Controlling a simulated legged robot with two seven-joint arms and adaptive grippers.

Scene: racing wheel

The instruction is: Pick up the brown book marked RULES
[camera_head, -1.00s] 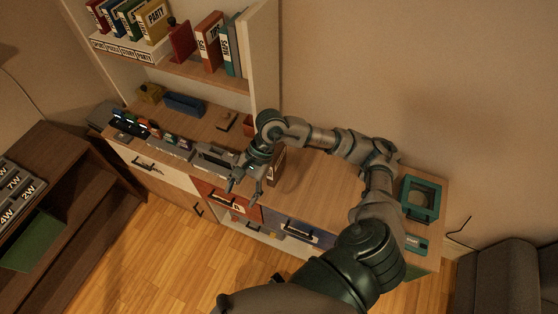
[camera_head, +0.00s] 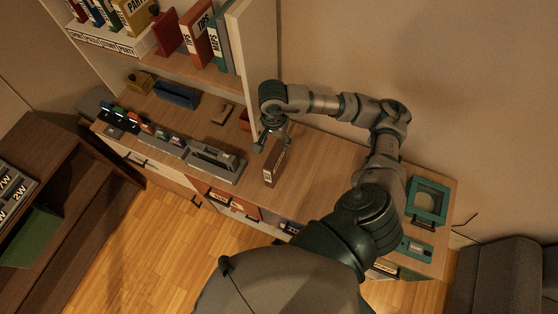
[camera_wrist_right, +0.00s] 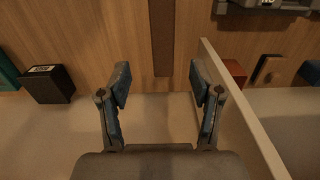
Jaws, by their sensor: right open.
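A thin brown book (camera_head: 275,166) stands upright on the wooden countertop in the head view. A pale label shows on its near end, but I cannot read it. In the right wrist view, what looks like its top edge is a narrow brown strip (camera_wrist_right: 162,40). My right gripper (camera_head: 270,139) is open and empty, just above the book's far upper end. In the wrist view its fingers (camera_wrist_right: 160,88) are spread apart, with the strip lined up between them and no contact seen. My left gripper is not in view.
A shelf side panel (camera_head: 253,70) stands close to the gripper; its edge (camera_wrist_right: 245,110) shows in the wrist view. A grey tray (camera_head: 215,163) sits left of the book. A dark box (camera_wrist_right: 48,84) and a teal-framed device (camera_head: 427,200) are to the other side. Countertop right of the book is clear.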

